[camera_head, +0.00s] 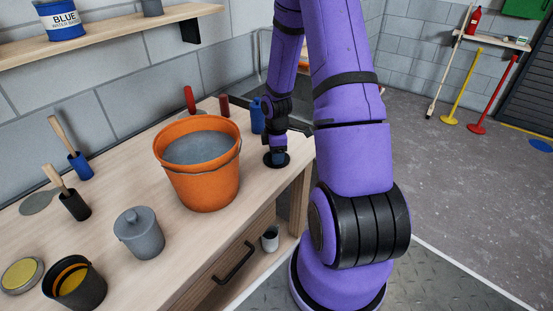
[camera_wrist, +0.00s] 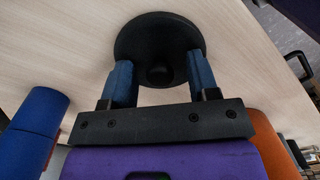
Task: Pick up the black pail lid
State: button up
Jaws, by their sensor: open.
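The black pail lid (camera_head: 270,160) lies flat on the wooden bench top near its right end, right of the orange bucket. In the wrist view the lid (camera_wrist: 160,30) is a round dark disc with a small raised knob (camera_wrist: 158,74). My gripper (camera_head: 279,150) points down just above the lid and hides part of it in the head view. In the wrist view my gripper (camera_wrist: 159,68) is open, its two blue fingers on either side of the knob with gaps. I cannot tell how high the fingertips are above the lid.
The orange bucket (camera_head: 205,185) with grey contents stands left of my gripper. A blue bottle (camera_head: 257,115) and a dark red cylinder (camera_head: 223,106) stand behind. A grey lidded pot (camera_head: 140,235) and a black pot (camera_head: 75,285) are at the front left. The bench's right edge is close.

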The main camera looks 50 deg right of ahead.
jog(key=c, duration=1)
jog(key=shift+r, duration=0.1)
